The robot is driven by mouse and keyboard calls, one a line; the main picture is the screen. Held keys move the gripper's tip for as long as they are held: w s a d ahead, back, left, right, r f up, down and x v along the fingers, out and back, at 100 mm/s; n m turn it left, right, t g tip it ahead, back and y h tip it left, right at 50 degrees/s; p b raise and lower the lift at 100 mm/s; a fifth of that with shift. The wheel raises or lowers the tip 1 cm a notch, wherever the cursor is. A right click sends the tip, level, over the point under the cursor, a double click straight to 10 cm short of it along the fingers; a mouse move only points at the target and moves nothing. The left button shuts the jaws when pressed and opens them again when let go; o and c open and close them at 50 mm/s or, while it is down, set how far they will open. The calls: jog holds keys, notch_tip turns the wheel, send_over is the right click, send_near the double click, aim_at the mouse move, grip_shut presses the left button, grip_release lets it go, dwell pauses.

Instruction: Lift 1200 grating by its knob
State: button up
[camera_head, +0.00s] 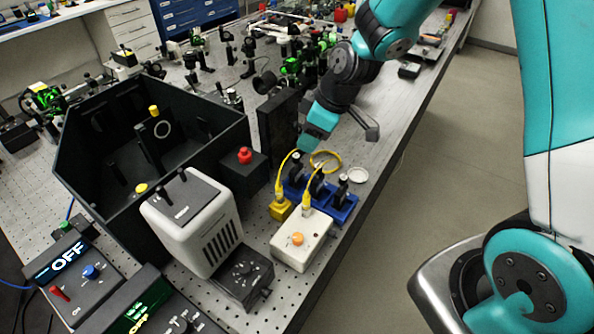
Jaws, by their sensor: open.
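A blue rack (346,212) stands on the bench right of centre and holds several dark upright pieces with knobs on top. One dark piece (342,185) is at its right, another (317,183) in its middle, and a third (296,165) at its left rear. No label is legible, so I cannot tell which is the 1200 grating. My gripper (368,130) is just behind and above the rack, partly hidden by my teal wrist. It is open, and nothing shows between its fingers.
A black open-topped box (85,165) with a yellow knob (154,111) inside stands at left. A white box with an orange knob (297,239), yellow cables (308,185) and a white dish (358,175) lie near the rack. The bench's right edge is close.

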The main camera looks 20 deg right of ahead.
aim_at(298, 156)
jog(key=shift+p+x, duration=1.2)
jog(key=shift+x, duration=1.85)
grip_shut()
